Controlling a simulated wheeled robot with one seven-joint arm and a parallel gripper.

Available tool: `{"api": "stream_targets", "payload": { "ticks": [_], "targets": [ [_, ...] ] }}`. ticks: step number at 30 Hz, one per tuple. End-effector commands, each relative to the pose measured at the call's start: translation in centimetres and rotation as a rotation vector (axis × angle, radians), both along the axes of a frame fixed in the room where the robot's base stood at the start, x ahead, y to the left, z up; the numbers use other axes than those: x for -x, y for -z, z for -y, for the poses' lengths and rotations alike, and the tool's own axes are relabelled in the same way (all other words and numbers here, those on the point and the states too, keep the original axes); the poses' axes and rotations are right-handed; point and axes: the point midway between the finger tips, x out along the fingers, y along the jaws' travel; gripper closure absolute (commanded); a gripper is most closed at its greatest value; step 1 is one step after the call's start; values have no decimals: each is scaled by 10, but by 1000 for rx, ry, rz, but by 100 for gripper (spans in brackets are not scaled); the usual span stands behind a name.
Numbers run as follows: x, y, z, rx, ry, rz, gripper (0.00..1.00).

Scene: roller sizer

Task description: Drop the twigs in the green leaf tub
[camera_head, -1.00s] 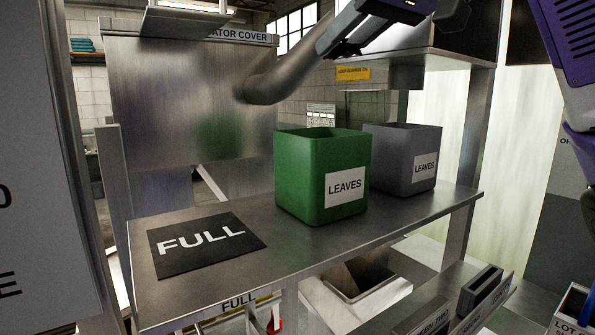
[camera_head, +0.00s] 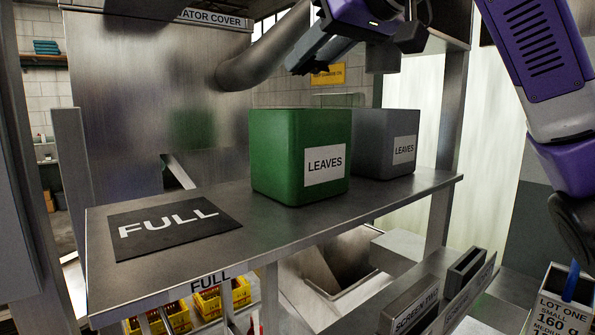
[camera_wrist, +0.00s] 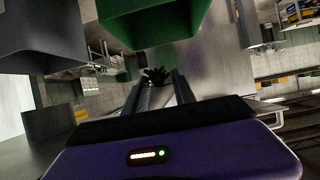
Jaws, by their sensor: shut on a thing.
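The green tub labelled LEAVES (camera_head: 275,155) stands upright on the metal shelf. It also shows at the top of the wrist view (camera_wrist: 160,28). My gripper (camera_head: 302,62) is above and behind the tub's rim in the head view, and its fingers point down to the left. In the wrist view, the fingers (camera_wrist: 158,88) are shut on a small dark, spiky bundle, which looks like the twigs (camera_wrist: 156,73). The bundle is hard to make out in the head view. The inside of the green tub is hidden.
A grey tub, also labelled LEAVES (camera_head: 376,160), stands right beside the green one. A black FULL mat (camera_head: 170,235) lies bare on the shelf (camera_head: 235,235) at left. A thick pipe (camera_head: 265,62) and a metal cover (camera_head: 140,90) are behind. An open chute (camera_head: 335,265) is below.

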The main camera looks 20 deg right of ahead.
Motion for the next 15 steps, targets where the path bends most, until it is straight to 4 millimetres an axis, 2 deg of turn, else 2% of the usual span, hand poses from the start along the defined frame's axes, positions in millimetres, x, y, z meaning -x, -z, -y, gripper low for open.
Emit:
{"api": "stream_targets", "payload": {
  "ticks": [6,7,9,10,11,15],
  "targets": [
    [0,0,0,0,0,0,100],
    [0,0,0,0,0,0,64],
    [0,0,0,0,0,0,51],
    [0,0,0,0,0,0,45],
    [0,0,0,0,0,0,43],
    [0,0,0,0,0,0,43]
  ]
}}
